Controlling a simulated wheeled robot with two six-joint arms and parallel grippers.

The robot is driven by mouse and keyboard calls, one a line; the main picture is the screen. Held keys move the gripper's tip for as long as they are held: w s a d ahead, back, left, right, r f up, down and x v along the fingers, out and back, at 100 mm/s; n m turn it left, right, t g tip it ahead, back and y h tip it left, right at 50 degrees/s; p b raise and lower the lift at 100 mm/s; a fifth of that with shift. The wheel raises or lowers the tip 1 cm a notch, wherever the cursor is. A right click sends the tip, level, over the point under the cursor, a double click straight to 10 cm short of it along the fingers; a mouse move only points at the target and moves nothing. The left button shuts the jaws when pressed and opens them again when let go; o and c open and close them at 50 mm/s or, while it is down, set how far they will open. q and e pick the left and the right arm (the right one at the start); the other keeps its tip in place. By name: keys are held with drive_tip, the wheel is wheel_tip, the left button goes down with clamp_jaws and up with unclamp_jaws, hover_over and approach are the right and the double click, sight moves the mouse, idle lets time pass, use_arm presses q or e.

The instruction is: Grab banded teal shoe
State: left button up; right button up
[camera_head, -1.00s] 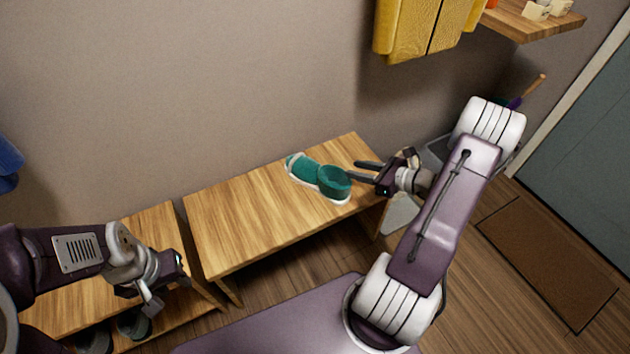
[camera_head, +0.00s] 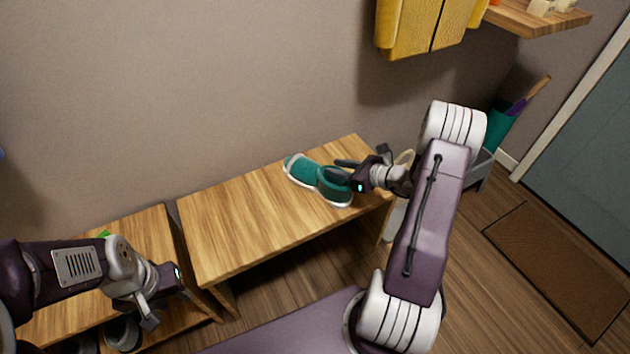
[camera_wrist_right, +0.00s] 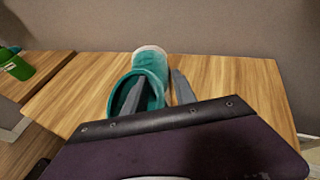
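The teal shoe (camera_head: 305,172) lies on the wooden bench (camera_head: 245,220), white toe toward the wall and opening toward my right arm. I cannot make out a band on it. My right gripper (camera_head: 345,174) is at the shoe's opening end. In the right wrist view the right gripper (camera_wrist_right: 160,78) is open, with one finger over or in the opening of the shoe (camera_wrist_right: 152,63) and the other just right of its side. Contact cannot be told. My left gripper (camera_head: 165,295) is far left, over the lower left bench; its fingers are unclear.
The bench left of the shoe is clear.

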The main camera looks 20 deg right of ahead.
clamp_jaws()
drive_tip(key=shift+r, duration=0.1)
idle(1.2)
